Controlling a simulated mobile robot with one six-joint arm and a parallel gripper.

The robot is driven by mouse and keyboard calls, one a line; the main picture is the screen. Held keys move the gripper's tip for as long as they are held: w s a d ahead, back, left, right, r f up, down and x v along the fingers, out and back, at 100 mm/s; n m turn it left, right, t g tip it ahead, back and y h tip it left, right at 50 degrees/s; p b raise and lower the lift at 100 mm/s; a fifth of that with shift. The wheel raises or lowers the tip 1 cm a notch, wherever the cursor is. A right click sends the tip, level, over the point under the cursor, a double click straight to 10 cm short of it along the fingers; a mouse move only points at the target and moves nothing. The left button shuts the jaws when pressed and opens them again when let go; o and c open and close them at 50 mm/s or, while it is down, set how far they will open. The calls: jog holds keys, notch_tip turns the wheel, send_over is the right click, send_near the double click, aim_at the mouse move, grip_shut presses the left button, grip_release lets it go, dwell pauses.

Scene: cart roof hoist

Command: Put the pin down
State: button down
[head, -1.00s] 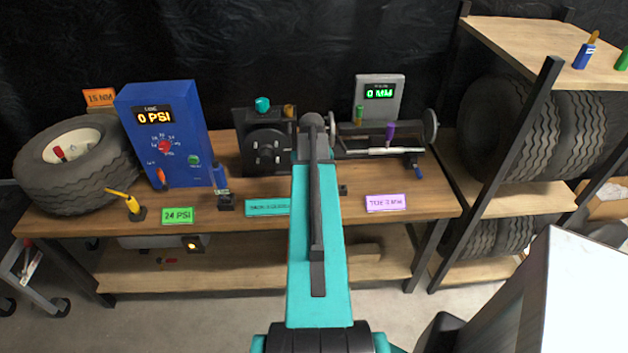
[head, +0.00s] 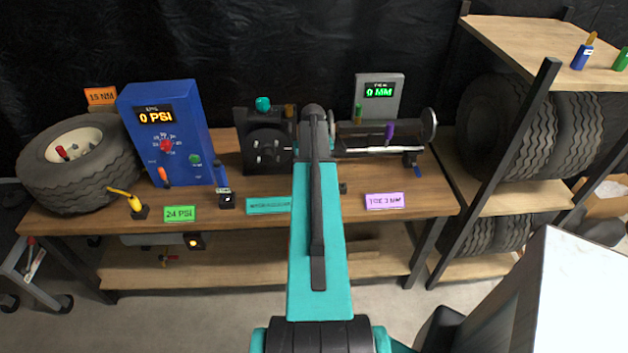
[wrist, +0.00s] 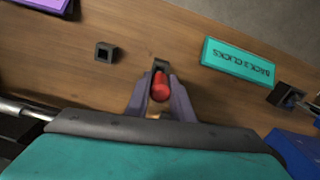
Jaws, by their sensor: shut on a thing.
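The pin shows in the wrist view as a red, rounded piece (wrist: 160,88) between the fingers of my gripper (wrist: 161,100). My gripper is shut on it. A small dark bracket or block (wrist: 160,66) lies right at the fingertips, against the wooden bench top; I cannot tell whether the pin touches it. In the head view my own arm hides the gripper and the pin.
The bench (head: 400,208) bears a blue gauge box (head: 172,135), a dark machine (head: 265,140), a tire (head: 80,165) and labels. A small square black socket (wrist: 106,52) and a teal label (wrist: 238,62) flank the gripper. A tire rack stands right.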

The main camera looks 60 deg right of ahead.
jog(key=shift+f+p, duration=0.85)
jog(key=shift+f, duration=0.9)
jog(key=shift+f, duration=0.1)
jog(key=c, duration=1.5)
grip_release()
jog(key=shift+c, duration=0.2)
jog(key=shift+r, duration=0.2)
jog(key=shift+r+b, duration=1.95)
jog(key=shift+r, duration=4)
